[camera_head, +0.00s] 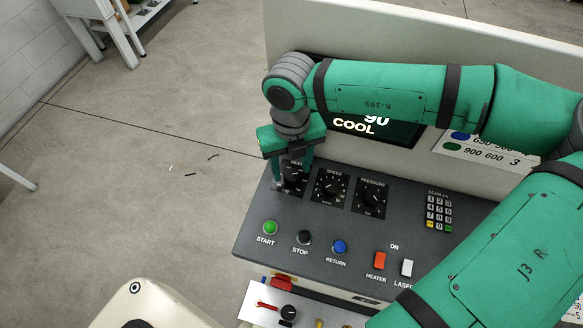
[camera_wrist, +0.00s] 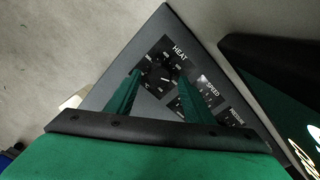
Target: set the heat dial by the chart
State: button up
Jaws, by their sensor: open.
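The heat dial (camera_head: 293,174) is a black knob at the left end of the panel's dial row, mostly hidden by my gripper in the head view. In the wrist view, the heat dial (camera_wrist: 160,74) shows under the word HEAT, between my green fingers. My gripper (camera_head: 290,178) points down over it with the fingers apart, one on each side. Whether they touch the knob, I cannot tell. The chart (camera_head: 480,148) is a white card behind the panel, partly covered by my arm. Its visible rows show a blue dot and a green dot, with "900 600 3" beside the green.
The speed dial (camera_head: 331,187) and pressure dial (camera_head: 370,196) sit close to the right. A dark display (camera_head: 375,133) reads COOL, its upper line partly hidden. The start button (camera_head: 270,227), stop button (camera_head: 304,237), return button (camera_head: 339,246) and keypad (camera_head: 438,212) are on the panel.

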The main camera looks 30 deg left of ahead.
aim_at(291, 174)
notch_tip(291, 174, up, 9)
jog(key=shift+r, duration=0.2)
dwell(0.4)
